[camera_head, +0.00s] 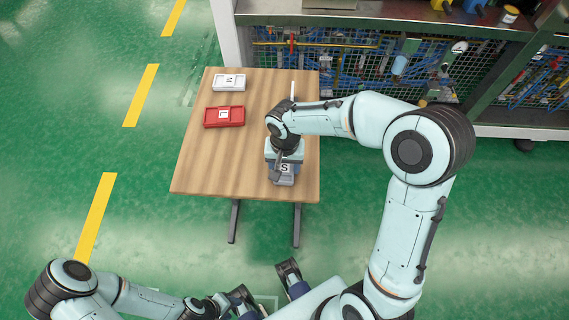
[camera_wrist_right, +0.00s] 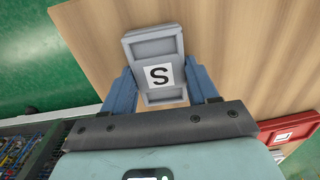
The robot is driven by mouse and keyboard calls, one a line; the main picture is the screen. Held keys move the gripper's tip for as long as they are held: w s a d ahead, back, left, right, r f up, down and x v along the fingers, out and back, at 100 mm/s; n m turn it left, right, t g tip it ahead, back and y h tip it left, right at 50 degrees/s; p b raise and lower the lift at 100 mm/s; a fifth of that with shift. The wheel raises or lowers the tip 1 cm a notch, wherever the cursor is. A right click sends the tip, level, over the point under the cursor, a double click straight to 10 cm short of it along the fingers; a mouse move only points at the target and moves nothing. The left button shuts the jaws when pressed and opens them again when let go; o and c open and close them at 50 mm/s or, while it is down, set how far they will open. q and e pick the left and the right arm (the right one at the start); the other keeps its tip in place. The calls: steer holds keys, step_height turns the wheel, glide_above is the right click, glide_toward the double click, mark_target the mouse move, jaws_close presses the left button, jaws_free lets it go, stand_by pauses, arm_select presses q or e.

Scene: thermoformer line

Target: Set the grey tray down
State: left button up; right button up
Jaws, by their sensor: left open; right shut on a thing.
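The grey tray (camera_head: 284,181) carries a white label with an S. It is over the front right part of the wooden table, partly hidden by my right arm in the head view. My right gripper (camera_head: 283,172) is shut on it from above. In the right wrist view the grey tray (camera_wrist_right: 152,48) sits between the two blue fingers of the right gripper (camera_wrist_right: 162,88), with wood behind it. I cannot tell whether its underside touches the table. My left gripper (camera_head: 264,281) is open and empty, low in front of the table.
The wooden table (camera_head: 200,160) also bears a white tray (camera_head: 229,81) marked M at the back left and a red tray (camera_head: 224,117) marked L in front of it. The table's front left is clear. A machine with mesh panels (camera_head: 340,70) stands behind.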

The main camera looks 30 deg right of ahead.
mark_target(285, 167)
steer(key=shift+f, duration=0.15)
steer(key=o, duration=1.1)
steer(key=shift+c, duration=0.2)
steer(key=shift+r, duration=0.25)
step_height(285, 167, up, 12)
steer(key=p, duration=0.1)
steer(key=shift+p, duration=0.35)
steer(key=shift+f, duration=0.1)
